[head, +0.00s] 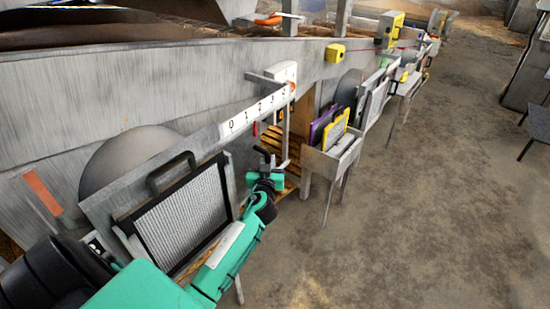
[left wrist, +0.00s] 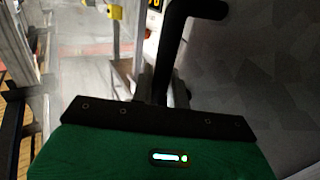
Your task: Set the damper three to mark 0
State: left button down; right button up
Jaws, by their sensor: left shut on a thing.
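A white scale strip (head: 258,111) marked 0, 1, 2 and further figures runs along the grey trough wall in the head view. A thin upright metal rod (head: 286,132) hangs below its far end, near the higher figures. My left gripper (head: 266,170) is below the strip, close to this rod. It is shut on a dark handle-like part, which shows as a bent black bar (left wrist: 172,45) in the left wrist view. The fingertips are small and partly hidden, so the exact grip and its link to the rod are unclear. My right gripper is not in view.
A mesh panel with a dark frame (head: 188,215) stands beside my left arm. A grey bin (head: 330,160) holding purple and yellow panels stands beyond the gripper. Yellow boxes (head: 335,53) sit further along the trough. The floor (head: 430,200) at right is clear.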

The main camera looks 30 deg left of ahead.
pick_arm(q)
jog(key=s, duration=0.4)
jog(key=shift+s+a, duration=0.15)
jog(key=shift+s, duration=0.15)
jog(key=c, duration=1.4)
grip_release()
jog(key=shift+c, duration=0.2)
jog(key=shift+w, duration=0.1)
jog(key=b+v, duration=0.5)
jog(key=v, duration=0.9)
jog(key=shift+b, duration=0.3)
